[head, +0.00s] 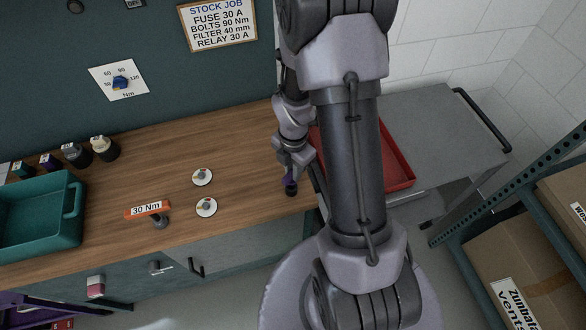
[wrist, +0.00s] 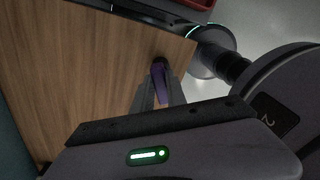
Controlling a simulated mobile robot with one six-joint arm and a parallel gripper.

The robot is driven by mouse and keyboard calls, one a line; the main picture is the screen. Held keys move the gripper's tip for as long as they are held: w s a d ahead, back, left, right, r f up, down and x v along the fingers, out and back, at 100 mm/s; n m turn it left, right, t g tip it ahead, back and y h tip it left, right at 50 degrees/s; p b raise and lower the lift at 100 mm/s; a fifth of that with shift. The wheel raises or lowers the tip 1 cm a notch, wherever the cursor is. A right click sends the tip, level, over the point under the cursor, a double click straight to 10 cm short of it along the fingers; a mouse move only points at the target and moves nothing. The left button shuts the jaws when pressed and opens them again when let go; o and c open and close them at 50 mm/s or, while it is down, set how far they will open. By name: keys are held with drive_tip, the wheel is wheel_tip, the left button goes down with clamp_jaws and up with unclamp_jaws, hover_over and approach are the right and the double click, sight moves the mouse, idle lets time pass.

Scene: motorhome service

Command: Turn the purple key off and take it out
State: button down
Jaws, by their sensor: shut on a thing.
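My gripper (head: 290,176) points down at the right end of the wooden worktop (head: 240,150). It is shut on a purple piece, which I take to be the purple key (wrist: 160,78); it shows between the two fingers (wrist: 162,98) in the wrist view. A dark round part is at the far end of the purple piece. In the head view the dark part (head: 291,190) shows just below the fingertips, at or close above the worktop. I cannot tell whether the key sits in a lock or is clear of it.
Two small round white plates (head: 203,177) with knobs and an orange 30 Nm tag (head: 147,209) are left of my gripper. A teal bin (head: 40,225) stands far left. A red tray (head: 398,165) on a grey cart is right, partly behind my arm.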

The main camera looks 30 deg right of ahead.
drive_tip(key=shift+f, duration=0.15)
drive_tip(key=shift+f+b, duration=1.65)
drive_tip(key=shift+f, duration=0.15)
drive_tip(key=c, duration=1.3)
unclamp_jaws()
drive_tip(key=shift+o, duration=0.2)
drive_tip(key=shift+r, duration=0.15)
wheel_tip(320, 180, up, 17)
drive_tip(key=p, duration=0.5)
drive_tip(key=s+a+r+m+t+y+b, duration=0.1)
drive_tip(key=s+a+m+t+b, duration=0.2)
drive_tip(key=m, duration=0.9)
drive_tip(key=s+a+m+t+b, duration=0.2)
drive_tip(key=s+a+m+b, duration=0.6)
drive_tip(key=a+m+b, duration=0.4)
drive_tip(key=shift+s+a+r+m+t+y+b, duration=0.15)
drive_tip(key=shift+s+r+m+t+y+b, duration=0.1)
drive_tip(key=shift+r+m+t+y+b, duration=0.25)
